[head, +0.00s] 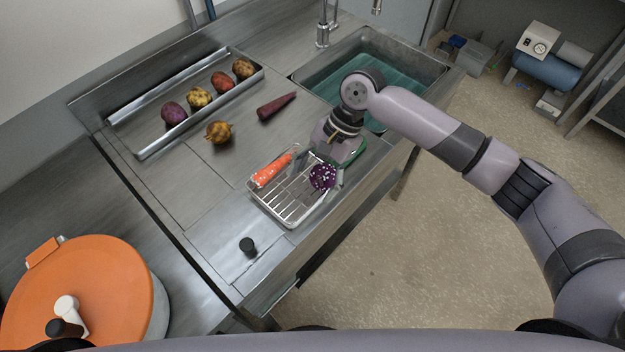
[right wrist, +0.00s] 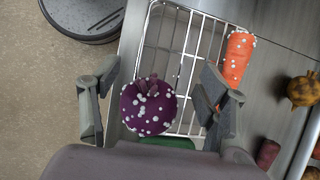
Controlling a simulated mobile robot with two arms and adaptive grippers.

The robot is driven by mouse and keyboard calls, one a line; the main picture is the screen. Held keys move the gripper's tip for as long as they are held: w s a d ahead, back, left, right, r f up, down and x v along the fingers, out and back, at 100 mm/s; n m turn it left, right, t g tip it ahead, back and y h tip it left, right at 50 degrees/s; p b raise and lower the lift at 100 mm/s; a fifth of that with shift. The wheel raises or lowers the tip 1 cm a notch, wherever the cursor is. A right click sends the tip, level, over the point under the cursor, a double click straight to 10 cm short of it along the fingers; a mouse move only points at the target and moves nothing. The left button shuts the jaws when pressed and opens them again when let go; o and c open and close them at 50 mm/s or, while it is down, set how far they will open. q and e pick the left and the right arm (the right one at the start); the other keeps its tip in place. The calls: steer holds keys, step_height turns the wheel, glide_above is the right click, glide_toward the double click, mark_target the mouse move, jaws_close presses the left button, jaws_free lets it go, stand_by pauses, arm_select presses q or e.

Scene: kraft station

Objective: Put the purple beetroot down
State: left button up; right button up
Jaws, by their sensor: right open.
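The purple beetroot (head: 322,177), dotted with white spots, rests on the wire rack (head: 288,211) at its right side. In the right wrist view the beetroot (right wrist: 148,106) lies between the two spread fingers, with a gap on each side. My right gripper (head: 326,166) is open around it, low over the rack; its fingers also show in the right wrist view (right wrist: 155,95). An orange carrot (head: 271,171), also white-spotted, lies on the rack's left side. My left gripper is not in view.
A metal tray (head: 146,153) holds several potato-like vegetables. A yellow-brown root (head: 219,132) and a dark purple carrot (head: 276,106) lie on the counter. The sink (head: 431,72) is behind my right arm. An orange-lidded pot (head: 95,290) stands front left; a black knob (head: 247,245) is near the rack.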

steer(key=b+v, duration=0.1)
steer(key=v, duration=1)
steer(key=shift+b, duration=0.35)
steer(key=shift+r, duration=0.1)
